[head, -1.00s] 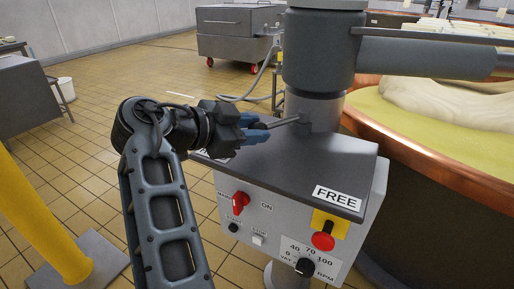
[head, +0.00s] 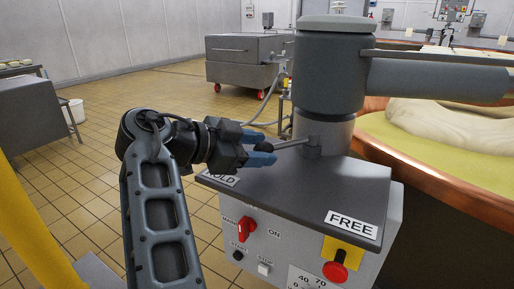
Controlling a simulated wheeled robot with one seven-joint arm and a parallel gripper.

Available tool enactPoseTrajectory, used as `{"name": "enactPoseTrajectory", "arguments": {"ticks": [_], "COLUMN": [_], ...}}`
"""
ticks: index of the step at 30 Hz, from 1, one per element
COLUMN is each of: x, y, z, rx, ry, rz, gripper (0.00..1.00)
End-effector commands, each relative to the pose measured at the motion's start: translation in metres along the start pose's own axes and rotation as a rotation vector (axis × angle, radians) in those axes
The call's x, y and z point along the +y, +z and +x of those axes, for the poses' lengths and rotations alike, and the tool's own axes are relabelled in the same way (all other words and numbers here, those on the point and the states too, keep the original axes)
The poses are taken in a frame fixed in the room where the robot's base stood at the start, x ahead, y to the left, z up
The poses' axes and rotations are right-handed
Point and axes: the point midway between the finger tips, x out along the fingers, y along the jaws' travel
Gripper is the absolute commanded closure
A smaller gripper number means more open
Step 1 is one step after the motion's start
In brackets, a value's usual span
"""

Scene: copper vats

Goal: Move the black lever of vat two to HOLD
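The black lever (head: 291,143) is a thin rod with a dark knob (head: 265,148). It sticks out to the left from the grey column, above the HOLD end of the dark panel top. The HOLD label (head: 222,180) is partly covered by my gripper. The FREE label (head: 353,225) is in full view at the front right of the panel top. My gripper (head: 257,148) has its blue fingertips apart, one on either side of the knob. It looks open around the knob; contact is hard to judge.
The control box front has a red switch (head: 246,228) and a red stop button (head: 335,271) on yellow. The copper-rimmed vat (head: 431,188) stands at right. A steel cart (head: 243,62) is behind. A yellow post (head: 25,235) stands at left. Tiled floor is open between.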

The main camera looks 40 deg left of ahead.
Motion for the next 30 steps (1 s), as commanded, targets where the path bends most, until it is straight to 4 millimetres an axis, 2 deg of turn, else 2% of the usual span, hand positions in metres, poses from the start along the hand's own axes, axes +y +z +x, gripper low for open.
{"name": "enactPoseTrajectory", "arguments": {"ticks": [3,11,14,24,30], "x": [0.000,0.000,-0.001,-0.001,0.000], "y": [0.000,-0.001,-0.001,-0.001,0.000], "z": [0.000,-0.003,-0.013,-0.065,-0.078], "rx": [0.001,0.001,0.001,0.001,0.001], "ry": [0.000,0.000,-0.001,0.000,0.000], "rz": [0.000,0.001,0.001,0.000,0.000], "gripper": [0.41,0.41,0.41,0.41,0.41]}}
